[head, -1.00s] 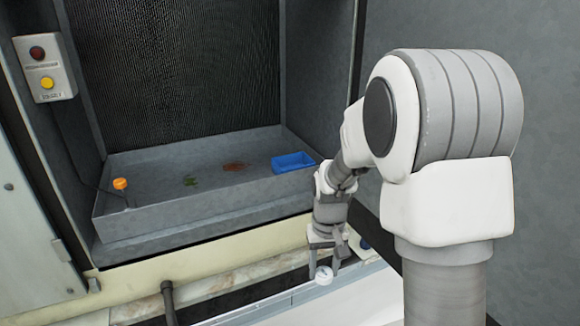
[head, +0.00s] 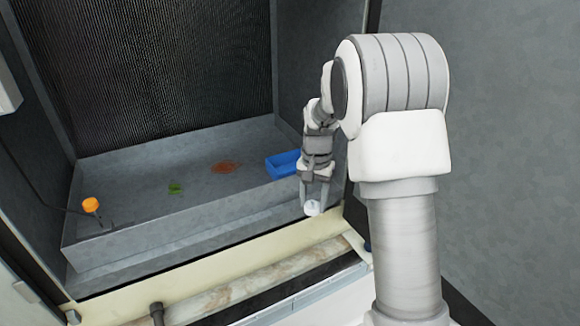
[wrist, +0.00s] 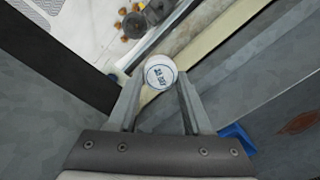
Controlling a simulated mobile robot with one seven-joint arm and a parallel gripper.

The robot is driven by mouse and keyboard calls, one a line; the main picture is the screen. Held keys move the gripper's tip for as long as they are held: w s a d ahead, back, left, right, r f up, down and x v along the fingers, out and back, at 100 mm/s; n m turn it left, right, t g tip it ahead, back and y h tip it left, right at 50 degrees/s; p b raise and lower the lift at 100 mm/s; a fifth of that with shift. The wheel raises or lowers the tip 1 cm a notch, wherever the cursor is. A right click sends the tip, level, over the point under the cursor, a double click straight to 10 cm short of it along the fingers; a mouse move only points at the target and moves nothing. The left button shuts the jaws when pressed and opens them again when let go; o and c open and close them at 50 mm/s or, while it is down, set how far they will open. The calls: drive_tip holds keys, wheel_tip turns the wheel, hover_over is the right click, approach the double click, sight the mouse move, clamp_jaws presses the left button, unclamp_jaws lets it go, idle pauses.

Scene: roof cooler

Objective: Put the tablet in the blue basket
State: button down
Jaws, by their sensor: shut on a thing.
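My gripper (head: 315,205) is shut on the tablet (head: 312,208), a small round white disc. In the wrist view the tablet (wrist: 160,72) shows dark printing on its face and sits between the two fingertips (wrist: 158,90). The blue basket (head: 283,164) stands in the right end of the grey metal tray (head: 150,232). In the head view my gripper is in front of the basket's right part and hides some of it. The tablet is held over the front edge, lower in the picture than the basket. A corner of the basket (wrist: 236,140) shows at the lower right of the wrist view.
An orange-capped float (head: 91,205) stands at the tray's left. A green patch (head: 175,188) and a rust-coloured patch (head: 226,167) mark the tray floor. A cream ledge (head: 215,245) runs along the front. A grey wall stands close on the right.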

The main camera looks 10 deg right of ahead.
drive_tip(key=w+d+r+m+p, duration=0.55)
drive_tip(key=w+r+m, duration=0.45)
drive_tip(key=w+m, duration=0.3)
drive_tip(key=w+a+f, duration=0.1)
drive_tip(key=a+f, duration=0.1)
drive_tip(key=a, duration=0.1)
drive_tip(key=w+a+f+p, duration=0.1)
drive_tip(key=w+a+f, duration=0.1)
drive_tip(key=a, duration=0.1)
drive_tip(key=w+a+f+p, duration=0.1)
drive_tip(key=w+a+f, duration=0.1)
drive_tip(key=a+f, duration=0.1)
drive_tip(key=shift+a+f, duration=0.1)
drive_tip(key=shift+a, duration=0.5)
drive_tip(key=shift+a+f, duration=0.1)
drive_tip(key=shift+f, duration=0.05)
drive_tip(key=shift+f+p, duration=0.5)
drive_tip(key=shift+f, duration=1.45)
drive_tip(key=shift+f, duration=0.2)
drive_tip(key=c, duration=0.6)
unclamp_jaws()
